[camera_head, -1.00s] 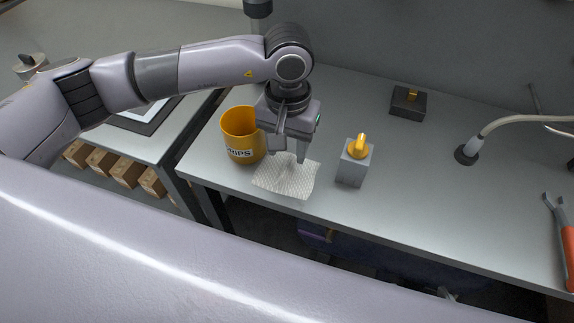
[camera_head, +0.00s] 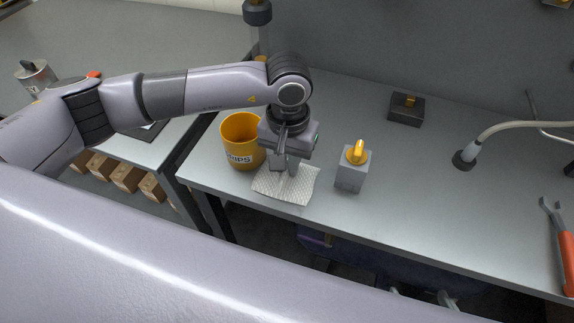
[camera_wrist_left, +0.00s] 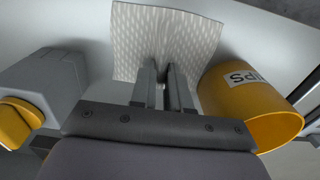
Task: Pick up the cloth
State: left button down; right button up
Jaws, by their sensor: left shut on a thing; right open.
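The cloth (camera_head: 285,188) is a pale, patterned square lying on the grey bench near its front edge. It also shows in the left wrist view (camera_wrist_left: 190,32), with a raised fold between my fingers. My left gripper (camera_head: 286,172) points down onto the cloth and is shut on it; the fingertips (camera_wrist_left: 163,82) are close together around the pinched fold. Most of the cloth still lies on or close to the bench top. My right gripper is not in view.
A yellow bin (camera_head: 240,140) with dark lettering stands just left of my left gripper. A grey block with a yellow knob (camera_head: 351,170) stands to the right. A dark box (camera_head: 407,109), a lamp base (camera_head: 464,159) and an orange-handled tool (camera_head: 562,245) are further right.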

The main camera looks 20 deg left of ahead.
pick_arm(q)
notch_tip(320, 180, up, 20)
jog(key=b, duration=0.2)
dwell(0.4)
